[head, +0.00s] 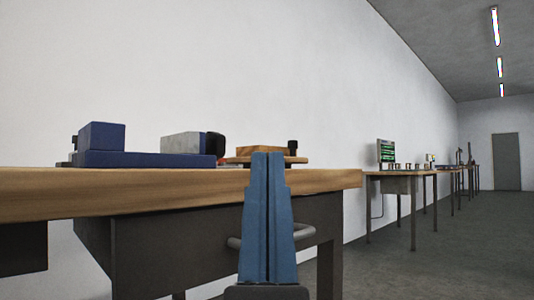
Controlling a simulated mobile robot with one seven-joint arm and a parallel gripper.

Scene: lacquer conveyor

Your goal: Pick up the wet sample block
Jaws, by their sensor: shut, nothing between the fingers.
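My gripper (268,156) is blue, with its fingers pressed together and empty. It stands in front of the near bench's edge, its tips overlapping the things behind. I cannot tell for sure which thing is the wet sample block. An orange-brown wooden block (246,150) lies on a thin wooden board (241,159) behind my fingertips, partly hidden by them. No wet sheen can be made out on either.
The near wooden bench (110,193) has a dark drawer unit below. A dark blue fixture (101,137) stands at its left, with a black and red part (215,146) beside the grey block. More benches (403,174) run along the wall. The floor at right is clear.

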